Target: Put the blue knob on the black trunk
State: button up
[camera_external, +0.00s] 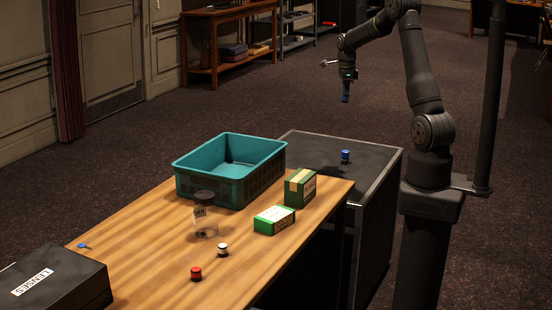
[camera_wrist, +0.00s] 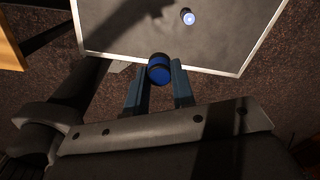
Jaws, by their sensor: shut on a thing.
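The black trunk (camera_external: 308,146) stands beyond the wooden table, its flat dark top edged in light metal. It also fills the upper part of the wrist view (camera_wrist: 115,28). My gripper (camera_external: 346,98) is raised above the far side of the trunk, pointing down. In the wrist view its blue-grey fingers are shut on a blue knob (camera_wrist: 159,69) with a dark rim. In the external view this knob cannot be told apart from the fingers. Another blue knob (camera_external: 346,156) stands on the trunk's top, also visible in the wrist view (camera_wrist: 188,16).
The table holds a teal crate (camera_external: 229,185), a clear jar (camera_external: 206,216), two green boxes (camera_external: 300,188) (camera_external: 274,220), a white knob (camera_external: 222,250), a red knob (camera_external: 196,273), a small blue item (camera_external: 83,246) and a black lenses case (camera_external: 70,280). Much of the trunk's top is clear.

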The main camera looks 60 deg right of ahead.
jog(key=s+d+m, duration=0.2)
jog(key=s+d, duration=0.1)
jog(key=s, duration=0.6)
jog(key=s+d+m, duration=0.1)
jog(key=s+d, duration=0.3)
jog(key=s, duration=0.4)
send_over(360, 171)
notch_tip(360, 171, down, 26)
jog(key=shift+r, duration=0.15)
jog(key=shift+f, duration=1.9)
jog(key=shift+f, duration=0.15)
jog(key=o, duration=1)
jog(key=shift+c, duration=0.2)
